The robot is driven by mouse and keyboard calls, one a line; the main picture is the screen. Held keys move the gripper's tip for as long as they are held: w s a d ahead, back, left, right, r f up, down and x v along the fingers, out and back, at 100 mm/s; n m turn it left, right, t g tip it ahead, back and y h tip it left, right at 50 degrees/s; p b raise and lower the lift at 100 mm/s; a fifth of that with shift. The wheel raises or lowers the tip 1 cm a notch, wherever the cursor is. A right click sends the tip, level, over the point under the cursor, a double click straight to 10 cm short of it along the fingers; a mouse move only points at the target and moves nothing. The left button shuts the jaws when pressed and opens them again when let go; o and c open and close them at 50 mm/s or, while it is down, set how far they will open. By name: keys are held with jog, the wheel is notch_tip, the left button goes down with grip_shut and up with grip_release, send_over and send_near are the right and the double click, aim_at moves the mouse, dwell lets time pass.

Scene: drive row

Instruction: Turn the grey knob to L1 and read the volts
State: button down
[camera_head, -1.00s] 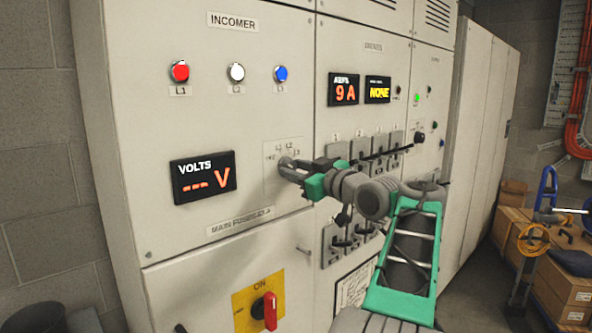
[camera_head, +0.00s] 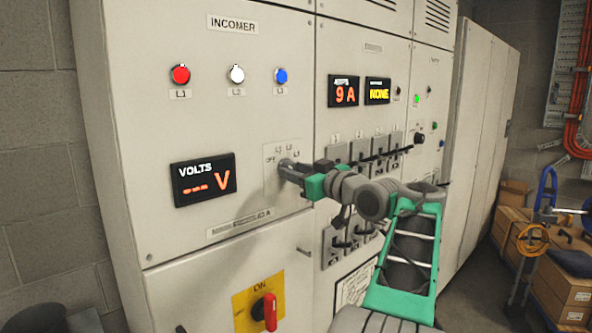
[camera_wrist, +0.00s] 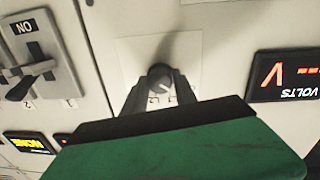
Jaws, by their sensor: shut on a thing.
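The grey knob (camera_wrist: 160,76) sits on a pale square plate on the incomer panel, between my fingertips in the wrist view. My gripper (camera_head: 287,166) is shut on it, the fingers against its two sides; in the head view the fingers hide most of the knob. The plate (camera_head: 270,155) carries small position labels above the knob, "OFF" at the left and L-marks beside it. The volts display (camera_head: 203,179) to the left shows dashes and a "V", no number. It also shows upside down in the wrist view (camera_wrist: 285,77).
Red, white and blue lamps (camera_head: 237,73) are above. A red rotary handle (camera_head: 268,311) on a yellow plate is below. Switches with grey levers (camera_head: 362,150) are right of my gripper. Boxes (camera_head: 530,245) stand on the floor at the right.

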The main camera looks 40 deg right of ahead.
jog(key=m+p, duration=0.2)
jog(key=m, duration=0.1)
jog(key=shift+r+m, duration=0.2)
jog(key=shift+m, duration=0.1)
jog(key=shift+m+p, duration=1)
jog(key=shift+m, duration=0.3)
jog(key=shift+f, duration=0.1)
jog(key=c, duration=1)
grip_release()
jog(key=shift+s, duration=0.1)
jog(key=s+b, duration=0.2)
jog(key=s, duration=0.5)
jog(key=shift+s+a, duration=0.15)
jog(key=shift+s, duration=0.15)
